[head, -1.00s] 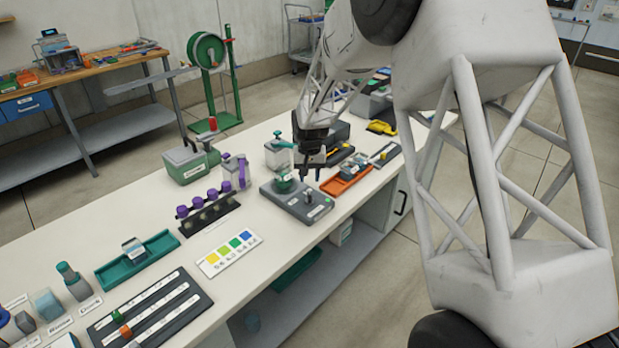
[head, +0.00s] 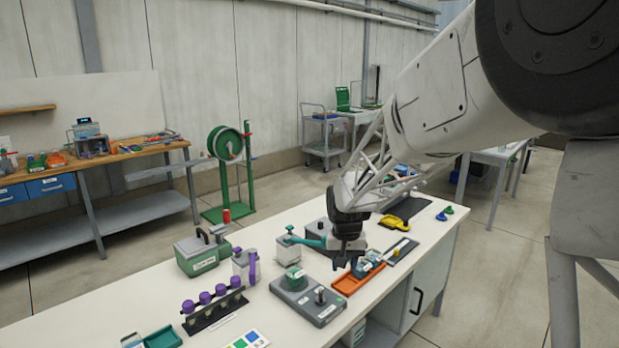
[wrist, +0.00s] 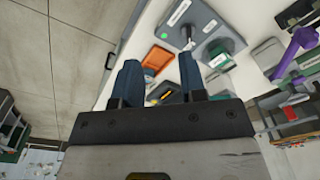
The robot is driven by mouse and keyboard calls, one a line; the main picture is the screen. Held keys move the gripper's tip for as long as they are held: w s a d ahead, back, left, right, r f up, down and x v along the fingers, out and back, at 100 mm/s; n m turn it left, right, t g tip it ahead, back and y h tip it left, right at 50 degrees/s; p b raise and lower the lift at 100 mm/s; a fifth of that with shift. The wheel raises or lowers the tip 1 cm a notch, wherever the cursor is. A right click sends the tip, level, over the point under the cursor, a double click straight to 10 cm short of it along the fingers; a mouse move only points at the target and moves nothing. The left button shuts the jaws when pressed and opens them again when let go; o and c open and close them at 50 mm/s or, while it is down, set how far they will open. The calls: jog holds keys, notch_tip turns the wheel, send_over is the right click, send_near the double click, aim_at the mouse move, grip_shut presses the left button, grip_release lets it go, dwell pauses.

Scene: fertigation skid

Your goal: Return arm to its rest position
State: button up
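The bench top and the orange tray show beyond the fingertips. My arm reaches in from the upper right of the head view.
A white jar with a teal handle (head: 291,248) stands close left of my gripper. A green box (head: 202,253), a purple-handled jug (head: 244,266) and a rack with purple caps (head: 215,307) stand farther left. Open floor lies right of the bench.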

jog(key=s+d+r+t, duration=0.1)
jog(key=s+d+r, duration=0.3)
jog(key=s, duration=0.6)
jog(key=s+d+r, duration=0.2)
jog(key=s+r, duration=0.4)
jog(key=s, duration=0.4)
jog(key=s+d, duration=0.1)
jog(key=s, duration=0.7)
jog(key=s+d, duration=0.2)
jog(key=s, duration=0.7)
jog(key=shift+s+d+f+t, duration=0.15)
jog(key=shift+s+d+t, duration=0.15)
jog(key=shift+t, duration=0.1)
